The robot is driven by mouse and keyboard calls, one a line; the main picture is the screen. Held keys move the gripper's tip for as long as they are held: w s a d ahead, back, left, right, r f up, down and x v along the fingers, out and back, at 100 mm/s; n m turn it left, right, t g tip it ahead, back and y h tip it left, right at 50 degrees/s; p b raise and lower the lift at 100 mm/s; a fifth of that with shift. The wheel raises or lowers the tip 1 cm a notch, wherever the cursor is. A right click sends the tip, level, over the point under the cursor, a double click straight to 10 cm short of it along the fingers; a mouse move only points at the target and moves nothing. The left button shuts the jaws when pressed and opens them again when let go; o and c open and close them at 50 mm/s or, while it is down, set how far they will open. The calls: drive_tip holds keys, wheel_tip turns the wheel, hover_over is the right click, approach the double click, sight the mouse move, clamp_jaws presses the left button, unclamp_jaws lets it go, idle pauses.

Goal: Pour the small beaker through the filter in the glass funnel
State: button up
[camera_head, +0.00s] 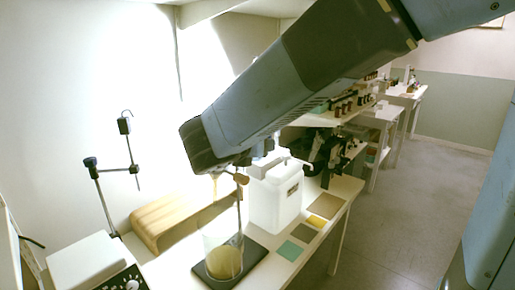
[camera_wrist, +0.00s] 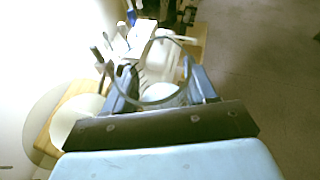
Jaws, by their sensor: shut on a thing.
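My gripper (camera_wrist: 160,82) is shut on the small beaker (camera_wrist: 160,96), a clear glass whose rim shows between the two blue fingers in the wrist view. In the head view my wrist hides the small beaker and most of the funnel area. A thin yellowish strip (camera_head: 214,186) shows just below my wrist; I cannot tell whether it is liquid or part of the funnel. A larger glass beaker (camera_head: 223,263) with yellowish liquid stands below on the dark stand base (camera_head: 259,254). The stand's rod (camera_head: 239,212) rises beside it. The filter cannot be made out.
A white canister (camera_head: 275,205) stands right behind the stand. A tan block (camera_head: 170,222) lies to the left, and a white device with a knob (camera_head: 88,262) is at front left. Flat coloured squares (camera_head: 290,250) lie along the table's right edge. Open floor is to the right.

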drive_tip(key=shift+a+r+n, duration=0.25)
drive_tip(key=shift+r+n, duration=0.05)
drive_tip(key=shift+r, duration=0.35)
drive_tip(key=shift+a, duration=0.1)
drive_tip(key=shift+w+a+r+n+h, duration=0.15)
drive_tip(key=shift+a+r+n+h, duration=0.2)
drive_tip(key=shift+a+n+h, duration=0.25)
drive_tip(key=shift+r, duration=0.1)
drive_tip(key=shift+w+a+r+n+h, duration=0.1)
drive_tip(key=shift+a+r+n+h, duration=0.2)
drive_tip(key=shift+r+n, duration=0.3)
drive_tip(key=shift+a+r, duration=0.15)
drive_tip(key=shift+r, duration=0.25)
drive_tip(key=shift+w+a+r+n+t+h, duration=0.15)
drive_tip(key=shift+a+n+t+h, duration=0.4)
drive_tip(key=shift+n, duration=0.7)
drive_tip(key=shift+w+a+r+n+t+h, duration=0.1)
drive_tip(key=shift+a+n+h, duration=0.1)
drive_tip(key=shift+n+h, duration=0.8)
drive_tip(key=shift+w+a+r+n+t+h, duration=0.15)
drive_tip(key=shift+a+n+t+h, duration=0.25)
drive_tip(key=shift+n, duration=1.15)
